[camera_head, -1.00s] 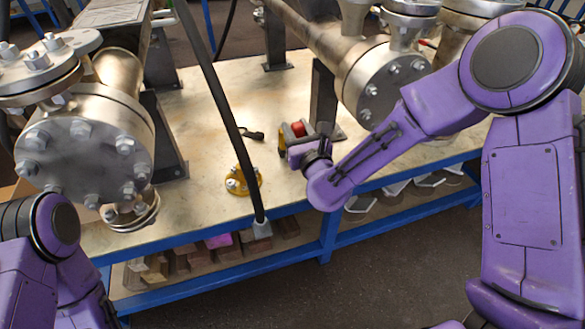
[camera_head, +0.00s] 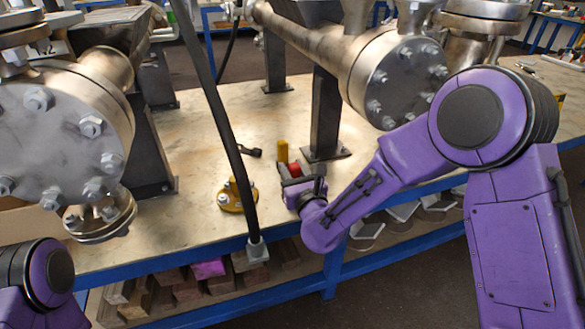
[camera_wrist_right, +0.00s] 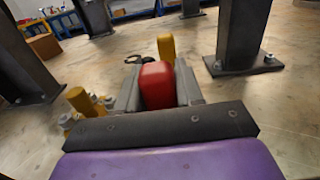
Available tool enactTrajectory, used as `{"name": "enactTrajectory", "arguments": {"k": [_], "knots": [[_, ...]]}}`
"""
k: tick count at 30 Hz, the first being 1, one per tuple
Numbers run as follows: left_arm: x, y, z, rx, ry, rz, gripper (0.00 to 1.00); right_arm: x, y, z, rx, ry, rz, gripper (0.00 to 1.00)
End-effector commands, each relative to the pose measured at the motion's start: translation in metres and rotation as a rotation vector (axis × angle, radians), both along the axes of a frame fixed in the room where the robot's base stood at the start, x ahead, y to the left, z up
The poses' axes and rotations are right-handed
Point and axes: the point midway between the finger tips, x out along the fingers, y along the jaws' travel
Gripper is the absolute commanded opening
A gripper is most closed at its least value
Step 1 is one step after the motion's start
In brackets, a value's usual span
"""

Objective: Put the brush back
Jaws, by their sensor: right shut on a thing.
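My right gripper (camera_head: 303,182) is over the workbench near its front edge. Its fingers are shut on a red object (camera_wrist_right: 157,84), which also shows in the head view (camera_head: 295,170). It is likely the brush, but no bristles show and its lower part is hidden. A yellow upright piece (camera_head: 282,151) is just beyond it, also in the right wrist view (camera_wrist_right: 166,47); I cannot tell whether it belongs to the held object. My left gripper is out of view; only a left arm link shows at the lower left.
A yellow flanged fixture (camera_head: 237,196) stands left of the gripper. A small dark tool (camera_head: 250,152) lies behind it. A black hose (camera_head: 222,120) hangs in front. Large flanged vessels (camera_head: 395,82) on dark legs (camera_head: 325,115) flank the bench. The bench's middle (camera_head: 200,150) is mostly clear.

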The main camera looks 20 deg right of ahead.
Motion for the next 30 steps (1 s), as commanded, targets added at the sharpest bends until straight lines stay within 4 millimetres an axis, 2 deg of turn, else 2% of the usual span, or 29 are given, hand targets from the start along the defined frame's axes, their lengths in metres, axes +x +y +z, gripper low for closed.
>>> {"name": "enactTrajectory", "arguments": {"k": [1, 12, 26, 27, 29, 30], "knots": [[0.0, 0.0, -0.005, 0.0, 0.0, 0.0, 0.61, 0.0, 0.0, -0.005, 0.002, -0.001, 0.0, 0.06], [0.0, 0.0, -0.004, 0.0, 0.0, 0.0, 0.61, 0.0, 0.0, -0.005, 0.0, -0.001, 0.0, 0.06], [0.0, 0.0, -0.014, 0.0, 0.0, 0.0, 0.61, 0.0, 0.0, -0.016, 0.001, -0.001, 0.001, 0.06], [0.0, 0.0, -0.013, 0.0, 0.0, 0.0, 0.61, 0.0, 0.001, -0.015, 0.0, -0.002, 0.001, 0.43], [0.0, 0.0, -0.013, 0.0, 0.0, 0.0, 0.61, 0.0, 0.001, -0.015, 0.0, -0.001, 0.001, 0.62], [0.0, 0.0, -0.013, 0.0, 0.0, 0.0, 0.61, 0.0, 0.0, -0.015, 0.0, -0.001, 0.001, 0.66]]}}
